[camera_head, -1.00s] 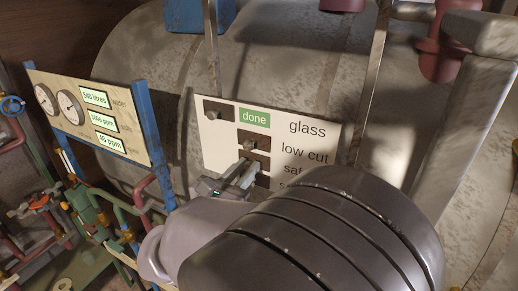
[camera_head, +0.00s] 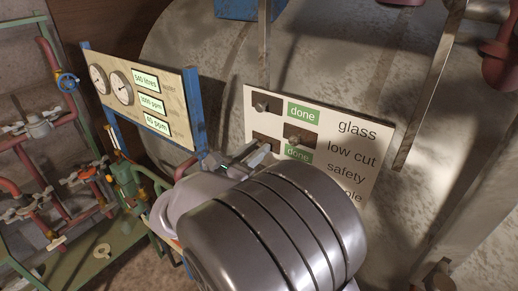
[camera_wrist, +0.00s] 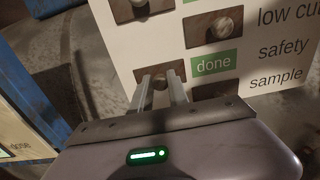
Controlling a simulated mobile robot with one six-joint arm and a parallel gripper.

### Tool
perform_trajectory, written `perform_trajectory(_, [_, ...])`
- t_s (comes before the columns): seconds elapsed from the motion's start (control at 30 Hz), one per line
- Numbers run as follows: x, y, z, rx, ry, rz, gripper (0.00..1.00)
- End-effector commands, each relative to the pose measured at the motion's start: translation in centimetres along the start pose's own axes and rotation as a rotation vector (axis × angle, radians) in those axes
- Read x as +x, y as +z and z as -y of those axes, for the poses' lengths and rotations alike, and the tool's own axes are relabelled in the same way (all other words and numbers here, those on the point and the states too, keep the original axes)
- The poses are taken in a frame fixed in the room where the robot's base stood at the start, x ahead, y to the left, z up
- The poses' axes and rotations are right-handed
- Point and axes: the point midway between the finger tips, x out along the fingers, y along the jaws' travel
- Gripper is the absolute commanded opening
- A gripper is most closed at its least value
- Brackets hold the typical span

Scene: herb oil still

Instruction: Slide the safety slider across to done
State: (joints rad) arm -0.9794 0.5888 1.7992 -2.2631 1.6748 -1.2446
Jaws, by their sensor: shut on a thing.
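The white slider panel (camera_head: 330,118) carries rows labelled glass, low cut, safety and a lower one that reads sample in the wrist view. The safety slider's knob (camera_wrist: 170,72) is at the left end of its row, between my gripper's fingers (camera_wrist: 162,84), which are shut on it. A green "done" label (camera_wrist: 213,65) is uncovered to its right; it also shows in the head view (camera_head: 299,154). In the head view my gripper (camera_head: 258,153) is at the panel's left edge, and my wrist hides the lower rows.
The glass knob (camera_head: 262,106) is at left beside a green "done" label (camera_head: 303,114). The low cut knob (camera_head: 295,140) is at right with no green showing. A gauge board (camera_head: 150,98) on blue posts stands left of the panel, with pipes and valves (camera_head: 40,125) beyond.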

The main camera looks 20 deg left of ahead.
Motion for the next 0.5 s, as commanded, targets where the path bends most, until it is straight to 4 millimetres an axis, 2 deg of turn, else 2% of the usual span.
perform_trajectory(0.03, [-0.07, 0.21, -0.27, 0.001, 0.009, 0.003, 0.26])
perform_trajectory(0.1, [-0.07, 0.2, -0.24, 0.001, 0.008, 0.003, 0.4])
perform_trajectory(0.13, [-0.06, 0.19, -0.23, 0.001, 0.007, 0.003, 0.43])
perform_trajectory(0.4, [-0.06, 0.13, -0.13, 0.0, 0.005, 0.002, 0.43])
perform_trajectory(0.5, [-0.72, 0.15, -0.17, 0.0, 0.006, 0.002, 0.43])
